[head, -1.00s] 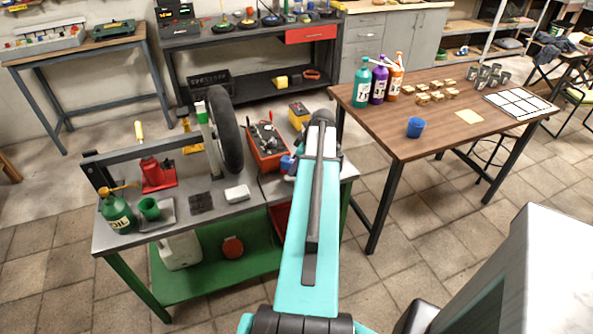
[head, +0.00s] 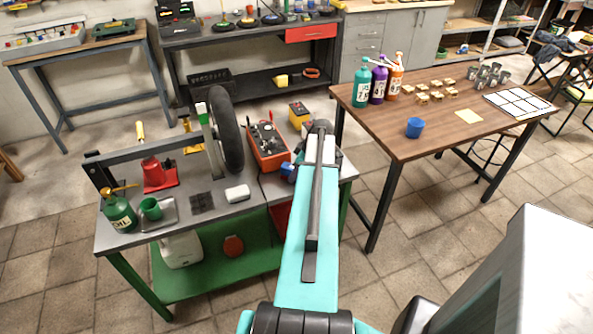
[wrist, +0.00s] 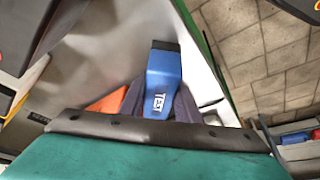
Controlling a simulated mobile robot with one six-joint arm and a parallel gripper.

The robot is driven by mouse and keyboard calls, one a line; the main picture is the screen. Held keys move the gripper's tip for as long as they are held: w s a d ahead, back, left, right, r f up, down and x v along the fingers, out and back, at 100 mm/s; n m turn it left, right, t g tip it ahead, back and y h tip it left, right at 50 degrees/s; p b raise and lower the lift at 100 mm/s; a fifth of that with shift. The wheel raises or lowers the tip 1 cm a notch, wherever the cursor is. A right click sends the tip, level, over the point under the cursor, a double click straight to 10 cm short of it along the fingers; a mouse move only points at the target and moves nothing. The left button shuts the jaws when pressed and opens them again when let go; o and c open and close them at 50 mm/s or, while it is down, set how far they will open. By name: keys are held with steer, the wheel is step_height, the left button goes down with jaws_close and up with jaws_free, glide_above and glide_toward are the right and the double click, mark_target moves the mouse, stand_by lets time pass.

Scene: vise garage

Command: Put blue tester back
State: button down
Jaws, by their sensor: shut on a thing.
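The blue tester (wrist: 163,78), marked TEST, is between the two dark fingers of my gripper (wrist: 160,105) in the wrist view. The gripper is shut on its labelled end, and its black far end points away. In the head view, a small blue patch of the tester (head: 287,169) shows left of my arm, at the right end of the grey workbench (head: 262,207). My arm hides most of the gripper there. I cannot tell whether the tester touches the bench.
An orange-red unit with a dark top (head: 268,146) stands close left of my gripper.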

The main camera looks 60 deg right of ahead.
steer(key=shift+f, duration=0.2)
steer(key=c, duration=1.3)
jaws_free()
steer(key=shift+c, duration=0.2)
steer(key=shift+r, duration=0.15)
steer(key=shift+r, duration=0.15)
steer(key=shift+b+v, duration=1.4)
steer(key=shift+v, duration=4.5)
steer(key=shift+s, duration=0.1)
